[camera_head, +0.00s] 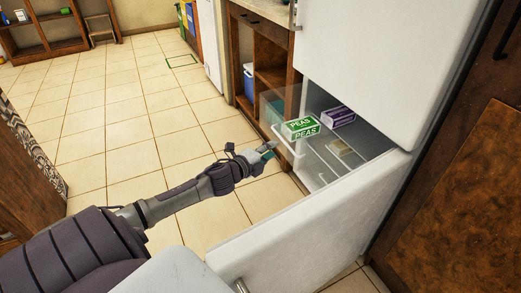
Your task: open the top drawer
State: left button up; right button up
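The top drawer (281,107) is a clear bin in the lower compartment of a white fridge. It stands out past the cabinet front, with its front toward the left. A pale handle (283,141) runs along its front. A green PEAS box (299,128) and a purple box (338,117) are at the drawer. My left gripper (268,149) is just left of the handle, very close to it. Contact and finger opening are too small to tell. My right gripper is not in view.
The lower fridge door (316,215) stands open on the near side of the drawer. The upper white door (370,60) is shut above. A wooden cabinet with open shelves (268,65) stands beyond the fridge. The tiled floor (120,115) to the left is clear.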

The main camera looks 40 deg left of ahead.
pick_arm(q)
jog(key=s, duration=0.2)
jog(key=s+r, duration=0.1)
jog(key=s, duration=0.1)
jog(key=shift+s, duration=0.4)
